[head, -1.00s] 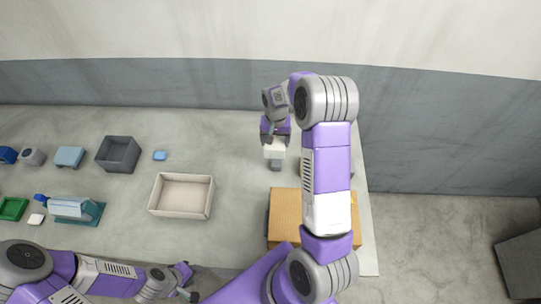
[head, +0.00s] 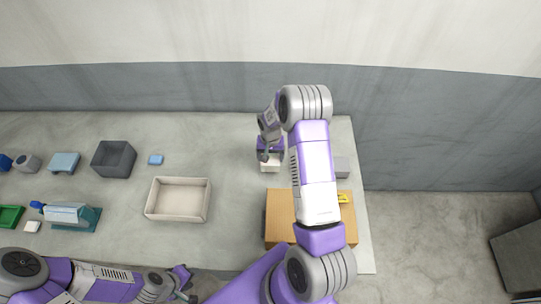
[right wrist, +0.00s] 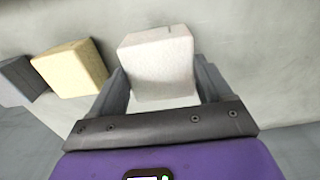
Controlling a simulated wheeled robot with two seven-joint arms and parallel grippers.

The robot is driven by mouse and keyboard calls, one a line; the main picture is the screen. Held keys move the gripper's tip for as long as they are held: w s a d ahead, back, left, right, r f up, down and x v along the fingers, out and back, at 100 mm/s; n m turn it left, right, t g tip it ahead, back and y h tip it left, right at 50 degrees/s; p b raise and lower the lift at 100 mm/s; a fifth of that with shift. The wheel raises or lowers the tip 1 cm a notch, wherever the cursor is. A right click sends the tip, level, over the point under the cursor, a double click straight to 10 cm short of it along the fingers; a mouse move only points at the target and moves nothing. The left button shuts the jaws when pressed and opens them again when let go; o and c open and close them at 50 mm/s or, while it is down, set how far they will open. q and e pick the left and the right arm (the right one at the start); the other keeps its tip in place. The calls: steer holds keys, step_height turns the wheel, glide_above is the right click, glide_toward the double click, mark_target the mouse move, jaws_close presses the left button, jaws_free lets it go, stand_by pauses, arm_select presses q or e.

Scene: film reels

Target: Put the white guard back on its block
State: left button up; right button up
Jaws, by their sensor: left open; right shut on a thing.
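The white guard (head: 270,166) is at the back right of the table in the head view, under my right gripper (head: 268,155). In the right wrist view the guard (right wrist: 160,68) sits between the two fingers of my right gripper (right wrist: 163,90), which is shut on it. No block shows below the guard now, so I cannot tell whether the guard is fully seated. My left gripper (head: 188,284) is open and empty at the front edge of the table, far from the guard.
A cardboard box (head: 279,215) stands in front of the guard, partly behind my right arm. A grey block (head: 341,167) lies right of that arm. A cream block (right wrist: 70,68) shows in the wrist view. A beige tray (head: 178,216) and grey bin (head: 113,159) stand left.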

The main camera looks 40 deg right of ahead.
mark_target(271, 158)
steer(key=shift+f+b, duration=0.55)
steer(key=shift+f, duration=0.05)
steer(key=o, duration=1)
steer(key=shift+c, duration=0.2)
steer(key=shift+r, duration=0.1)
steer(key=shift+r+p, duration=0.5)
steer(key=shift+p, duration=0.15)
step_height(271, 158, up, 12)
steer(key=b, duration=0.1)
steer(key=shift+r, duration=0.1)
